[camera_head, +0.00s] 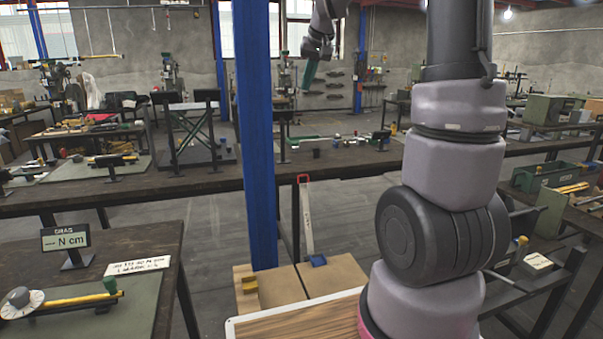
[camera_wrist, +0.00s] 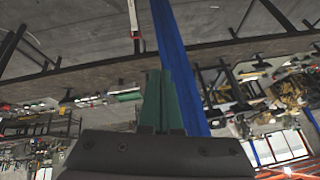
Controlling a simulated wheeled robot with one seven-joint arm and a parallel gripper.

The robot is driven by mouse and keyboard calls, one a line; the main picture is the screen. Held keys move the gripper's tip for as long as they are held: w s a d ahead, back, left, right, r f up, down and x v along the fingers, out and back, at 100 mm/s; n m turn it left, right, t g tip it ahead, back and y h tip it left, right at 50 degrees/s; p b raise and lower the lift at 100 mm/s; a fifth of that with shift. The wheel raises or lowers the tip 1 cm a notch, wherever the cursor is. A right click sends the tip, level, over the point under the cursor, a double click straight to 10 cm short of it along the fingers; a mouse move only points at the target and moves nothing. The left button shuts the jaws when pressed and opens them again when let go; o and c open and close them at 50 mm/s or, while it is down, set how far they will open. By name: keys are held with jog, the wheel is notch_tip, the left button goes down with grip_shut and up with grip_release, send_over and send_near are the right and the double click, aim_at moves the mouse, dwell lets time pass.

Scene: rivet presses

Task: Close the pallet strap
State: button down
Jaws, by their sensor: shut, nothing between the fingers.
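The pallet strap (camera_head: 307,220) is a pale band standing up from the cardboard boxes (camera_head: 335,274), with a red loop (camera_head: 304,178) at its upper end. A blue piece (camera_head: 318,260) sits at its foot on the boxes. A yellow piece (camera_head: 249,283) is at the left side of the boxes. The strap's pale band also shows at the top of the wrist view (camera_wrist: 132,14), with its red end (camera_wrist: 136,37) below. My gripper (camera_head: 305,88), with green fingers, is raised well above the strap, apart from it. In the wrist view its fingers (camera_wrist: 160,76) are together and empty.
A blue post (camera_head: 257,140) stands just left of the strap. A long workbench (camera_head: 340,164) with tools runs behind it. A table (camera_head: 150,235) with a dial and a "N cm" display (camera_head: 66,238) is at the left front.

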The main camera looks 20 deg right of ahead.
jog(key=w+d+f+n, duration=0.1)
jog(key=w+d+f, duration=0.1)
jog(key=w+f, duration=0.65)
jog(key=w+d+f, duration=0.2)
jog(key=w+f, duration=0.4)
jog(key=w, duration=0.5)
jog(key=shift+n+g+h, duration=0.5)
jog(key=shift+n+g, duration=0.1)
jog(key=shift+n, duration=0.1)
jog(key=d+x, duration=0.1)
jog(key=x, duration=0.5)
jog(key=d+x, duration=0.1)
jog(key=x, duration=0.5)
jog(key=d+x, duration=0.1)
jog(key=x, duration=0.6)
jog(key=shift+w+r, duration=0.15)
notch_tip(320, 180, down, 8)
jog(key=shift+w, duration=0.25)
jog(key=shift+s, duration=0.1)
